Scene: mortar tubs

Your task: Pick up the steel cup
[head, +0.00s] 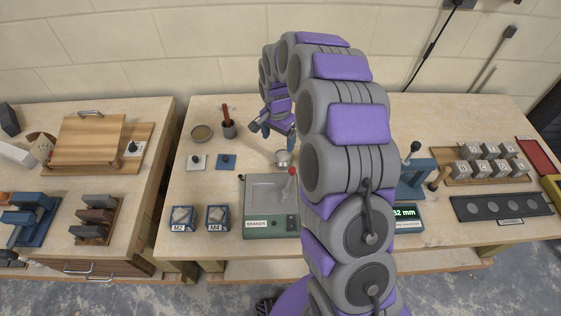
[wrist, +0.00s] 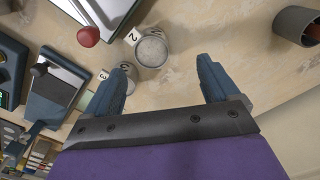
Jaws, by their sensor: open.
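The steel cup (head: 283,158) is small and round and stands on the bench behind the shaker. In the wrist view the steel cup (wrist: 152,49) lies just beyond my fingertips, roughly between their lines and nearer the left finger. My gripper (head: 279,131) hangs above and behind the cup, with its blue-grey fingers pointing down. In the wrist view my gripper (wrist: 163,72) is open, with nothing between the fingers. My arm crosses the middle of the head view and hides part of the bench.
The green shaker (head: 264,226) with a red-knobbed lever (head: 292,171) is close in front of the cup. A dark cup with a red handle (head: 228,130) and a bowl (head: 202,133) stand to the left. A blue press (head: 416,181) stands right of my arm.

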